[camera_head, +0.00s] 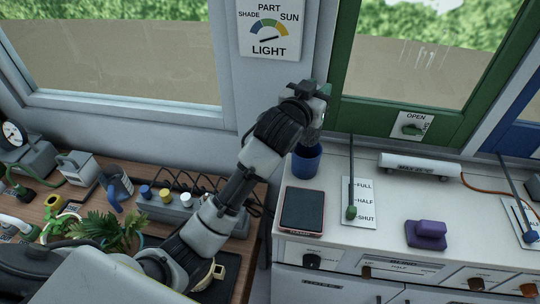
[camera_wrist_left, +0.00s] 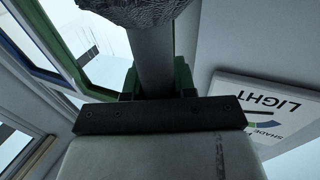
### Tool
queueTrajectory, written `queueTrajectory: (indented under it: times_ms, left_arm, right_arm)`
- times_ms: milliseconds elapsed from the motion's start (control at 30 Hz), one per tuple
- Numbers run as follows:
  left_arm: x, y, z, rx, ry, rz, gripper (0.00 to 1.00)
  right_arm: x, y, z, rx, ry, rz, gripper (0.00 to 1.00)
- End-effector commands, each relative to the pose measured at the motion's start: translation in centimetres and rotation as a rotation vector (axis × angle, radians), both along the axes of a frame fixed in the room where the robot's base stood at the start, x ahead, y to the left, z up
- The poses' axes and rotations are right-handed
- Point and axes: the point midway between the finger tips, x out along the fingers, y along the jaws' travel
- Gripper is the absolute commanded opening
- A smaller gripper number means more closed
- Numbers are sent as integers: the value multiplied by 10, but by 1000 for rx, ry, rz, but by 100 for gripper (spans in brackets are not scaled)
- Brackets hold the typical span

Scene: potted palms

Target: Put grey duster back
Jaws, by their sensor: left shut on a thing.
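My left gripper (camera_head: 316,96) is at the back of the white counter, above a blue cup (camera_head: 306,162). In the left wrist view its two green-sided fingers (camera_wrist_left: 157,82) are shut on the grey handle of the duster (camera_wrist_left: 155,55). The rough grey head of the duster shows at the top edge of that view. In the head view a grey part of the duster (camera_head: 312,132) shows below the gripper, just over the cup's mouth. I cannot tell whether it is inside the cup. My right gripper is not in view.
A dark tablet with a red rim (camera_head: 302,210), an upright lever (camera_head: 351,208) and a purple block (camera_head: 426,234) are on the counter (camera_head: 386,210). A white cylinder (camera_head: 414,167) lies behind.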

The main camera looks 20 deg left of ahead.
Motion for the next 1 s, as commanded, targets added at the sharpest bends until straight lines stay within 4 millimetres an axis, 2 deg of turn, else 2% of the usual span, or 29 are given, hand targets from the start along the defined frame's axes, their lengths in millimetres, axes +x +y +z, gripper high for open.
queueTrajectory:
  times_ms: [100,300,433,700,1000]
  left_arm:
    - [-1,-2,-12,-1,4,-1,2]
    - [-1,-2,-48,0,5,-1,2]
    - [-1,-2,-61,-1,3,0,2]
    - [-1,-2,-95,0,3,0,2]
    - [-1,-2,-99,-1,0,-1,2]
  right_arm:
    - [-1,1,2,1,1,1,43]
    - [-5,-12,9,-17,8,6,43]
    - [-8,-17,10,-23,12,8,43]
    - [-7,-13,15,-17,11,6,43]
    - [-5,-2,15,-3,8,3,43]
